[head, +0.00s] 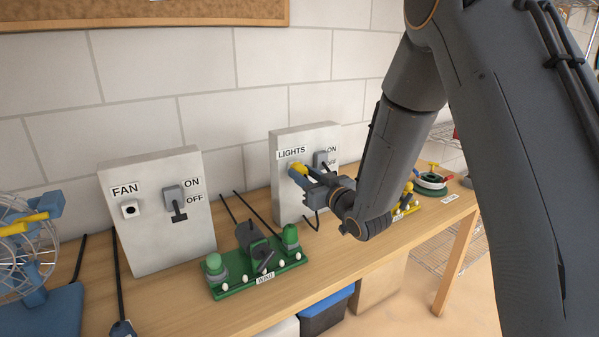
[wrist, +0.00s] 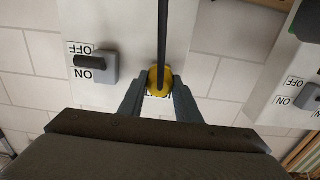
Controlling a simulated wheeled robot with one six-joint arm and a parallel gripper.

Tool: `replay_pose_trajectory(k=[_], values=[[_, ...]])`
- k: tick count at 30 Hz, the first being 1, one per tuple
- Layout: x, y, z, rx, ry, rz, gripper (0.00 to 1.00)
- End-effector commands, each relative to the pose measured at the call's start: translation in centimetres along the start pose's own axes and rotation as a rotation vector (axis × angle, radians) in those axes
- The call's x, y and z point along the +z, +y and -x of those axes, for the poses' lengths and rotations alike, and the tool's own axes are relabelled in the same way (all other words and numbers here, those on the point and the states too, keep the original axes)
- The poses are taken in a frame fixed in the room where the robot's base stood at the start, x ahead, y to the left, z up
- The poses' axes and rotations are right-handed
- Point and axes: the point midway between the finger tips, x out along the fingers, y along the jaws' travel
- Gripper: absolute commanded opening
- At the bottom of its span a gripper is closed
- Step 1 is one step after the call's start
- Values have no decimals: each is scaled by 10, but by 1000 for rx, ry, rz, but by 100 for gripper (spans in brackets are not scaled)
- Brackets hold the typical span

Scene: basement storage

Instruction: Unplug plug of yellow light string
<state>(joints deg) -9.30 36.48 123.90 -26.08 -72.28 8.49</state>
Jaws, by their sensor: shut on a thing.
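The yellow plug (head: 299,170) is at the socket below the LIGHTS label on the upright grey panel (head: 290,205). My gripper (head: 308,177) is shut on the plug, close in front of the panel. In the wrist view the yellow plug (wrist: 160,80) lies between the two fingers of my gripper (wrist: 160,95), with a dark cord running up from it. Whether the plug is fully seated in the socket cannot be told. The lights switch (head: 322,160) beside it has ON and OFF labels. The yellow light string (head: 406,208) is partly hidden behind my arm.
A second panel (head: 155,225) marked FAN, with an empty-looking socket and a switch, stands at left. A green board (head: 240,284) with lamps lies on the wooden bench (head: 340,265) in front. A blue fan (head: 40,290) stands at far left.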

Motion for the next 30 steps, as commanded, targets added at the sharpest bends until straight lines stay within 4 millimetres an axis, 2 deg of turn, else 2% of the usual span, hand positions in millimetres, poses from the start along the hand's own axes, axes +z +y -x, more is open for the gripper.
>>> replay_pose_trajectory(k=[14, 15, 18, 30], values=[[-1, 0, -5, -1, 1, 1, 0], [-1, 0, -5, -1, 1, 1, 35], [-1, 0, -5, 0, 1, 1, 52], [0, 1, 2, 1, 0, 0, 52]])
